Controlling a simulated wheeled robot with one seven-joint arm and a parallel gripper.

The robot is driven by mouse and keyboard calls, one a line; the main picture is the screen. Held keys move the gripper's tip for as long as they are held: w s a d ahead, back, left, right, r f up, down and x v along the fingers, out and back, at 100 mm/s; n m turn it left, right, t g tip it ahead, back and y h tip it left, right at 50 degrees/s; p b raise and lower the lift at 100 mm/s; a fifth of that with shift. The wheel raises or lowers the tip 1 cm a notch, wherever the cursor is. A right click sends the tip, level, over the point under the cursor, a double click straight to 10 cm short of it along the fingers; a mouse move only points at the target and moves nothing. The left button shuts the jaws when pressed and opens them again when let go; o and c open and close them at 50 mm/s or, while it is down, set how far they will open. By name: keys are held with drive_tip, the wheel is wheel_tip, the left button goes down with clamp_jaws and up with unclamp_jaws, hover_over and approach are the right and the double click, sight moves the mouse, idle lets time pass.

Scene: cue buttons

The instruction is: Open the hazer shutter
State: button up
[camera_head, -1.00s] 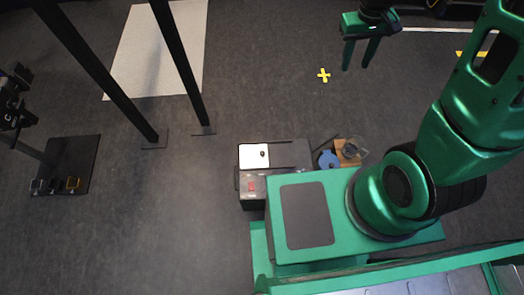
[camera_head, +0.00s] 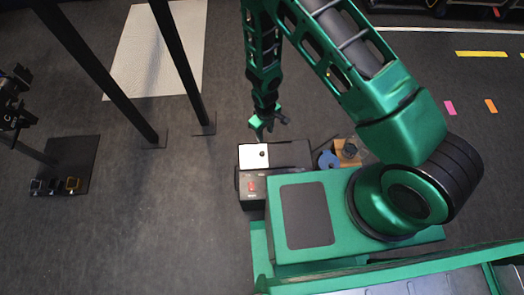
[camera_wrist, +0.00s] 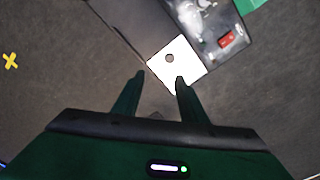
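The hazer (camera_head: 290,152) is a dark box beside my green base. A white square plate with a small dark knob, apparently the shutter (camera_head: 250,160), lies on the left part of its top. In the wrist view the white shutter (camera_wrist: 180,73) is just beyond my fingertips, with its knob on the far side. My gripper (camera_head: 264,132) is just behind the plate in the head view, pointing down. In the wrist view my gripper (camera_wrist: 159,80) has its two fingers apart and nothing between them. The gap between fingertips and plate is hard to judge.
A red switch (camera_head: 251,187) is on the hazer's near side. A blue round item (camera_head: 328,159) and a brown box (camera_head: 346,158) stand to its right. Black posts (camera_head: 180,65) rise at the left. A dark board (camera_head: 70,160) with small blocks lies far left.

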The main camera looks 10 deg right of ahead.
sight(262, 152)
drive_tip(key=f, duration=0.4)
drive_tip(key=s+a+f, duration=0.1)
drive_tip(key=f, duration=0.4)
drive_tip(key=s+f, duration=0.1)
drive_tip(key=f, duration=0.3)
drive_tip(key=shift+a+f, duration=0.15)
drive_tip(key=shift+f, duration=0.25)
drive_tip(key=shift+w, duration=0.1)
clamp_jaws()
